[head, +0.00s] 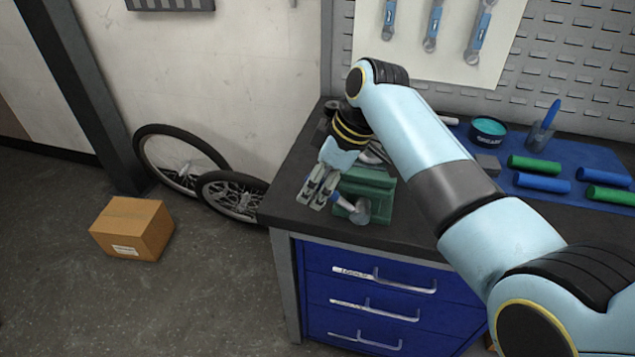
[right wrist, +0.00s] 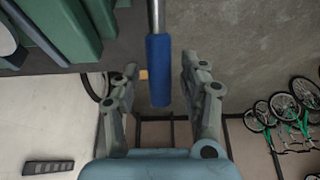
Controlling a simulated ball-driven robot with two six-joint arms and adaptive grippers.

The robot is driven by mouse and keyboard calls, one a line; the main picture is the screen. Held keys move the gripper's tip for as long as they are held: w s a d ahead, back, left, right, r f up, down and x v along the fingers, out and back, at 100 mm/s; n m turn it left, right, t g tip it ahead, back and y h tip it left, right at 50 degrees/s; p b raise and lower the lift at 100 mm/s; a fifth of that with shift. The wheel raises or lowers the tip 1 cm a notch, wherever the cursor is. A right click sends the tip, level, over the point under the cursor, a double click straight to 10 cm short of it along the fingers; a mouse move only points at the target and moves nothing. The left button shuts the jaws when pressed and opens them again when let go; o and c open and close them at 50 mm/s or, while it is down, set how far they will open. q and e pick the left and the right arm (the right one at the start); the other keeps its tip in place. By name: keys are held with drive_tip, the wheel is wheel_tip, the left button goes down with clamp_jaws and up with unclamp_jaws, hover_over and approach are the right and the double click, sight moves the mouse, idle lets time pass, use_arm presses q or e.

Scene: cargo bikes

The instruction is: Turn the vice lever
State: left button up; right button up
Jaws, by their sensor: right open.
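The green vice (head: 370,190) stands on the dark bench top near its left end, partly hidden behind my right arm and gripper. Its lever (head: 341,201) has a blue grip and a grey rod at the vice's front. My right gripper (head: 317,192) is open beside the lever, at the bench's front left. In the right wrist view, the lever's blue grip (right wrist: 158,72) lies between the two spread fingers, with a gap on both sides. Part of the green vice (right wrist: 68,25) shows at the upper left there. My left gripper is not in view.
Blue drawers (head: 370,296) with silver handles are under the bench. A blue mat (head: 590,209) with green and blue rolls lies to the right, with a teal tin (head: 488,130). A cardboard box (head: 132,228) and loose wheels (head: 232,197) are on the floor at left.

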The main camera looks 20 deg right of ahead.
clamp_jaws()
idle(0.4)
